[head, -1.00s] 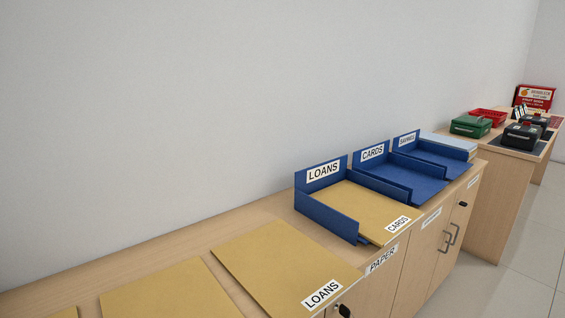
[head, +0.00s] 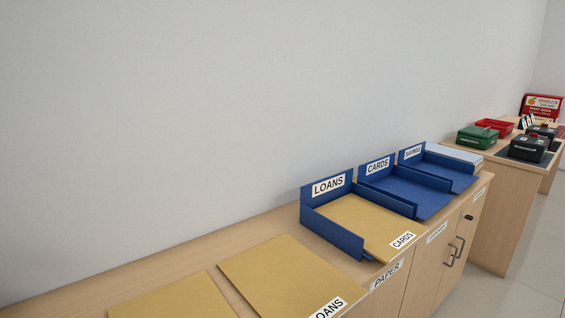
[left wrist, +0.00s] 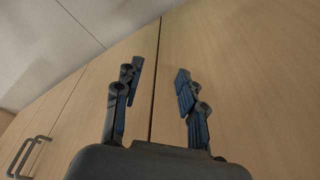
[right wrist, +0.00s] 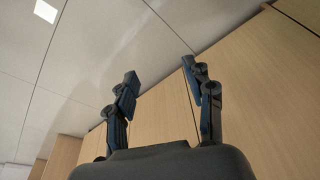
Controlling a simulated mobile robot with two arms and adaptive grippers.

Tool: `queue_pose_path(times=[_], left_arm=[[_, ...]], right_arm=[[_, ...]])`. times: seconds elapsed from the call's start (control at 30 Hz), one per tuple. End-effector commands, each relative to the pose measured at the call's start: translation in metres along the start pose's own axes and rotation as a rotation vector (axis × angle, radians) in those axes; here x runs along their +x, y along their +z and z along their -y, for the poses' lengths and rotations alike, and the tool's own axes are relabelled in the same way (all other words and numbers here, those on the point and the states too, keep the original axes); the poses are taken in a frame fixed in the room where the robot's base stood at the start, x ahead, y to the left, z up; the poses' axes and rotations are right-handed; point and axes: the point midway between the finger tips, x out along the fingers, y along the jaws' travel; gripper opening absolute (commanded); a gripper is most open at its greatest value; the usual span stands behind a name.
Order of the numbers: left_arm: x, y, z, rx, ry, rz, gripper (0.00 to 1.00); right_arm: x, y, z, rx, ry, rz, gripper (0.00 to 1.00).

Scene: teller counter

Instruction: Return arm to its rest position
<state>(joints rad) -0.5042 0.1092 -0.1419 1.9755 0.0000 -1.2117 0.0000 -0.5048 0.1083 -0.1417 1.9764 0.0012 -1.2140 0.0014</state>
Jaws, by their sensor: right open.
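My left gripper (left wrist: 158,85) shows in the left wrist view with its two fingers spread apart and nothing between them. Wooden cabinet doors are behind it. My right gripper (right wrist: 165,88) shows in the right wrist view, also with fingers apart and empty, in front of wooden panels and pale tiles. Neither gripper shows in the head view. There, a tan folder labelled CARDS (head: 365,222) lies in the blue tray labelled LOANS (head: 332,233). A tan folder labelled LOANS (head: 285,272) lies on the counter to the left of the tray.
The blue CARDS tray (head: 410,196) and blue SAVINGS tray (head: 455,175) look empty. Another tan folder (head: 175,302) lies at the lower left of the counter. A green box (head: 477,137) and a dark box (head: 528,148) stand on a farther desk. A cabinet handle (left wrist: 28,155) sticks out.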

Motion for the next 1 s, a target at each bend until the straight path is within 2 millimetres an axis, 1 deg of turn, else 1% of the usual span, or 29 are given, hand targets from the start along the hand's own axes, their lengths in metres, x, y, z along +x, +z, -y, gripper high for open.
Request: queue_pose_path(times=[0.03, 0.17, 0.27, 0.37, 0.47, 0.5, 0.57, 0.6, 0.7, 0.8, 0.9, 1.0], left_arm=[[0.001, 0.003, 0.0, 0.001, 0.001, 0.011, 0.4], [0.02, 0.016, -0.002, 0.004, 0.004, 0.03, 0.4], [0.034, 0.033, -0.003, 0.007, 0.006, 0.048, 0.4], [0.048, 0.059, -0.004, 0.012, 0.008, 0.071, 0.4], [0.057, 0.091, -0.005, 0.017, 0.011, 0.093, 0.4], [0.059, 0.106, -0.006, 0.019, 0.012, 0.103, 0.4], [0.06, 0.128, -0.006, 0.023, 0.013, 0.116, 0.4], [0.059, 0.143, -0.006, 0.024, 0.014, 0.124, 0.4], [0.056, 0.175, -0.006, 0.029, 0.015, 0.139, 0.4], [0.051, 0.199, -0.005, 0.033, 0.016, 0.15, 0.4], [0.049, 0.212, -0.005, 0.035, 0.017, 0.155, 0.4], [0.049, 0.218, -0.005, 0.036, 0.017, 0.157, 0.4]], right_arm=[[0.001, 0.003, 0.0, -0.002, -0.001, 0.01, 0.53], [0.02, 0.016, 0.002, -0.006, -0.003, 0.029, 0.53], [0.035, 0.033, 0.002, -0.009, -0.005, 0.047, 0.53], [0.048, 0.058, 0.003, -0.014, -0.007, 0.069, 0.53], [0.058, 0.091, 0.004, -0.02, -0.009, 0.092, 0.53], [0.06, 0.106, 0.005, -0.022, -0.01, 0.101, 0.53], [0.06, 0.128, 0.005, -0.025, -0.011, 0.114, 0.53], [0.06, 0.142, 0.005, -0.027, -0.012, 0.123, 0.53], [0.056, 0.174, 0.005, -0.032, -0.013, 0.138, 0.53], [0.052, 0.198, 0.004, -0.035, -0.014, 0.148, 0.53], [0.049, 0.212, 0.004, -0.037, -0.015, 0.153, 0.53], [0.049, 0.218, 0.004, -0.038, -0.015, 0.156, 0.53]])
